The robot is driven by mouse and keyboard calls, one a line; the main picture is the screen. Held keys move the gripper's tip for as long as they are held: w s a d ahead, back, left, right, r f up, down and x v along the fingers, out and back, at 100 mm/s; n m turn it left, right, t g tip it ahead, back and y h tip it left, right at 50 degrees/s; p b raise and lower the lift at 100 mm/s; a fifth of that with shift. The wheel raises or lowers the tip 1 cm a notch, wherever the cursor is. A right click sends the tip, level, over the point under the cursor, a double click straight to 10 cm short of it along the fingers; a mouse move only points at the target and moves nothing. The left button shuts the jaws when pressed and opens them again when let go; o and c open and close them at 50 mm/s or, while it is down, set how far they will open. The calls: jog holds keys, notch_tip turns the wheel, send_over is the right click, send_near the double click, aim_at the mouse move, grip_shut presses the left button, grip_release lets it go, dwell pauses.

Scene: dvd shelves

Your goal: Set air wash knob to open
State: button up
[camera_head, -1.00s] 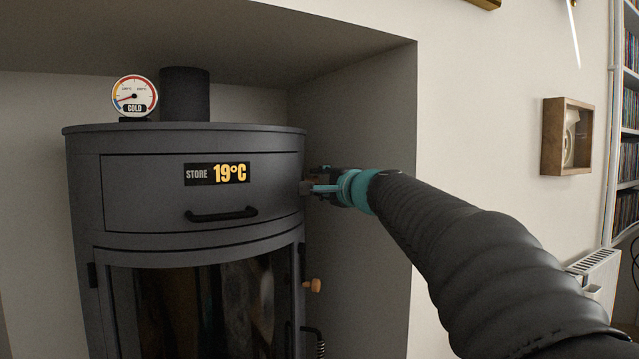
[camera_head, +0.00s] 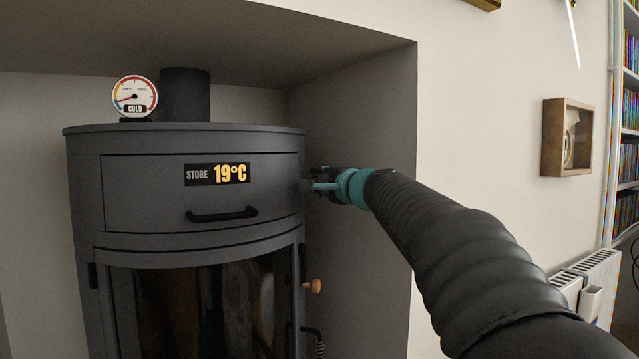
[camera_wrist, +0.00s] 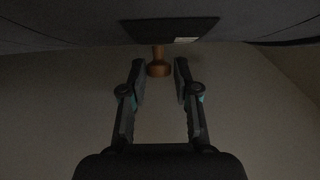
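A dark grey stove (camera_head: 130,190) fills the left of the head view. My gripper (camera_head: 318,186) is at the stove's right side, level with its upper drawer. In the wrist view my gripper (camera_wrist: 158,70) is open, with a finger on each side of a small copper-brown knob (camera_wrist: 158,67). Gaps show between the knob and both fingers. The knob sticks out from a dark plate (camera_wrist: 170,30) with a small white label, too small to read. In the head view a wooden knob (camera_head: 313,286) sits lower on the stove's right side, below my gripper.
The alcove wall (camera_head: 365,130) stands close to the right of the stove, leaving a narrow gap. A drawer handle (camera_head: 222,214) is on the stove's front. A round gauge (camera_head: 135,96) reading COLD stands on top. A radiator (camera_head: 590,285) is at the lower right.

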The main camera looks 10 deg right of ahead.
jog(key=shift+o, duration=0.9)
jog(key=v, duration=1.2)
